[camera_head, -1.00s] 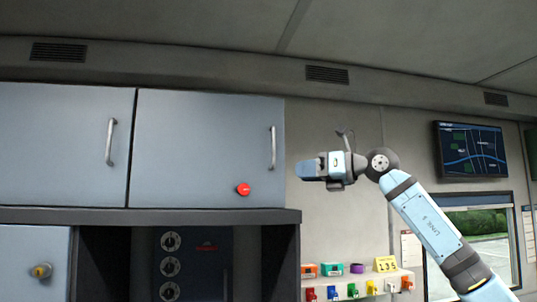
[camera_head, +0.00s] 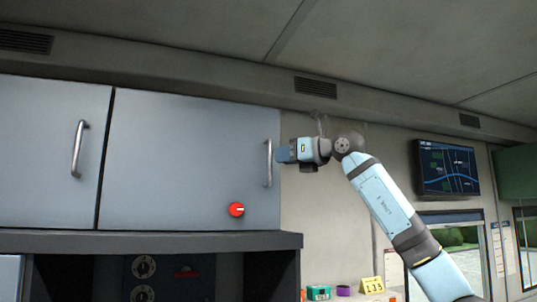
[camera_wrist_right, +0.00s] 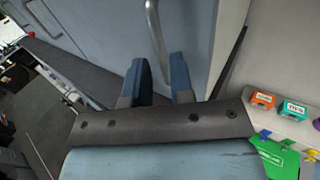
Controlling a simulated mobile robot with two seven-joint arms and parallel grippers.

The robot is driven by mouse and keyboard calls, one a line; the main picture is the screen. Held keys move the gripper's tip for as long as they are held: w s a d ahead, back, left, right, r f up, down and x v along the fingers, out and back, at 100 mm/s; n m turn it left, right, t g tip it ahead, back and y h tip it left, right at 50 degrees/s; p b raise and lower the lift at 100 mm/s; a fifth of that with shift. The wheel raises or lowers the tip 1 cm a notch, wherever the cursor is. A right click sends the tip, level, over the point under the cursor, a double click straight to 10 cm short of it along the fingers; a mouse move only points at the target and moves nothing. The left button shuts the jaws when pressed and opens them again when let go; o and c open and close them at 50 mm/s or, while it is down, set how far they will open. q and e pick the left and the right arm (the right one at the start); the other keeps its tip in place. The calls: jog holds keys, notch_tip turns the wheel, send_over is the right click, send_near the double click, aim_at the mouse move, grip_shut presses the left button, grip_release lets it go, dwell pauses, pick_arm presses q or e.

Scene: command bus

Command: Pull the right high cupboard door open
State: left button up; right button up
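The right high cupboard door (camera_head: 190,160) is a flat blue-grey panel and looks shut. Its upright metal bar handle (camera_head: 268,163) is near its right edge. A red knob (camera_head: 237,209) sits low on the same door. My right gripper (camera_head: 281,154) is just right of the handle, its fingers pointing left at it. In the right wrist view the two blue fingers (camera_wrist_right: 160,78) are apart, and the handle (camera_wrist_right: 154,30) shows ahead of the gap between them. I cannot tell whether they touch it. My left gripper is out of view.
A left cupboard door (camera_head: 50,150) with its own handle adjoins. A dark shelf edge (camera_head: 150,242) runs below the doors. The wall right of the cupboard is bare up to a screen (camera_head: 447,168). Small coloured boxes (camera_wrist_right: 262,100) stand lower right.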

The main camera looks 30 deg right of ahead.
aim_at(270, 178)
jog(key=p+x, duration=0.1)
jog(key=x, duration=0.4)
grip_shut()
